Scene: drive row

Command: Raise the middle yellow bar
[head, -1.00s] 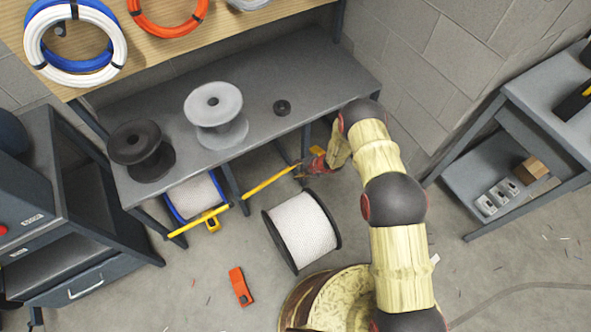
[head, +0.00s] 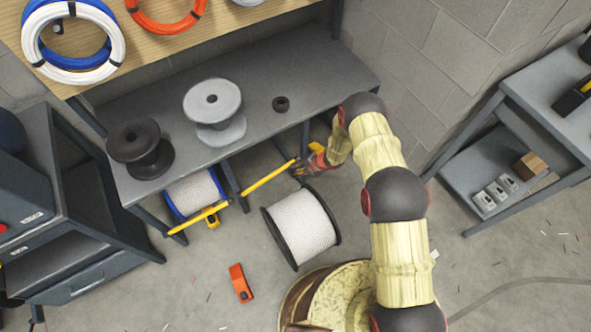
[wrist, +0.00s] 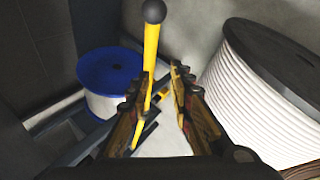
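The middle yellow bar (head: 268,177) slants out from under the grey bench in the head view. My gripper (head: 301,168) is at its right-hand end. In the wrist view the bar (wrist: 152,48) has a black ball knob at its end and runs down along the left finger. My gripper (wrist: 160,76) is open, with a clear gap between its fingers. The bar shows close to the left finger; I cannot tell whether they touch. Another yellow bar (head: 190,221) is to the left, and a yellow piece (head: 316,147) shows behind my gripper.
A large white-wound spool (head: 301,226) stands on the floor just beside my gripper. A blue-rimmed spool (head: 194,193) is under the bench (head: 255,85). An orange tool (head: 240,283) lies on the floor. A trolley (head: 470,180) stands at right, with open floor before it.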

